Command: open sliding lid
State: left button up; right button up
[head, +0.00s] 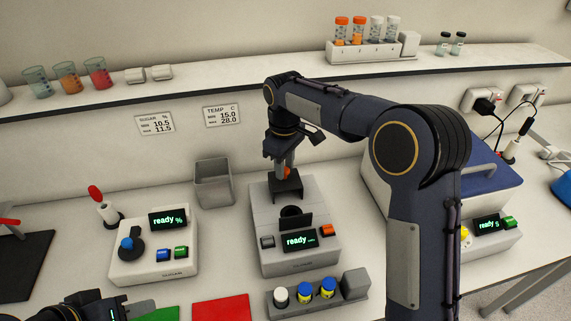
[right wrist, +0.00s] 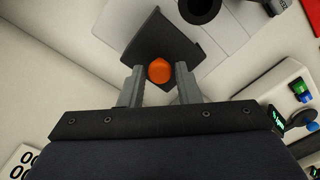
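The middle grey machine (head: 264,220) has a dark square sliding lid (head: 285,187) at its back, also seen in the right wrist view (right wrist: 157,38). An orange knob (right wrist: 159,71) stands on the lid. The round black well (head: 291,211) lies in front of the lid and shows uncovered. My right gripper (right wrist: 160,74) is over the lid, its fingers on either side of the knob; a thin gap seems to show at each side. It also appears in the head view (head: 284,164). My left gripper (head: 115,307) is low at the left, partly cut off, its fingers unclear.
A rack of capped vials (head: 318,304) stands before the machine. A sugar meter (head: 153,252) and a grey bin (head: 214,183) are to its left. A blue-lidded machine (head: 480,171) is at the right, partly behind my arm. A shelf (head: 219,88) runs above.

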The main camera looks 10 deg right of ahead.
jog(key=shift+o, duration=1.4)
notch_tip(320, 180, up, 8)
jog(key=shift+f, duration=0.15)
